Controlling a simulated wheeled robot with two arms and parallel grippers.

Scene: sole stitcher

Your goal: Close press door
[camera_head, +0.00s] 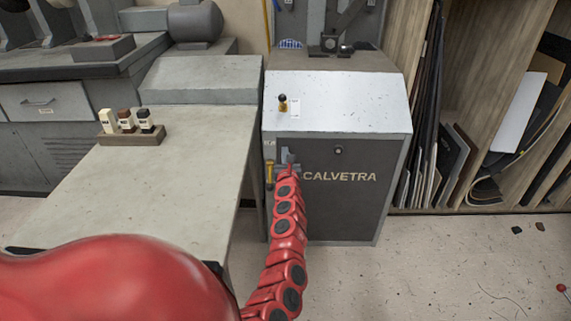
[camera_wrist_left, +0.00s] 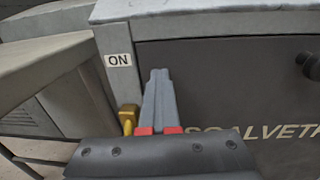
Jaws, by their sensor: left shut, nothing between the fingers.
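The press door (camera_head: 341,194) is a dark grey panel marked CALVETRA on the front of the press cabinet. It sits flush in its frame as far as I can see. A round dark knob (camera_head: 338,149) is near its top, and it also shows at the right edge of the left wrist view (camera_wrist_left: 309,64). My left gripper (camera_head: 286,157) is shut and empty in front of the door's left edge. In the left wrist view its fingers (camera_wrist_left: 160,80) are together beside a yellow handle (camera_wrist_left: 128,118). I cannot tell whether they touch the door. My right gripper is not in view.
A grey table (camera_head: 160,185) stands left of the press, with a wooden rack of small bottles (camera_head: 132,136) on it. Shelves with sheet material (camera_head: 480,120) are at right. The floor (camera_head: 420,270) in front is mostly clear.

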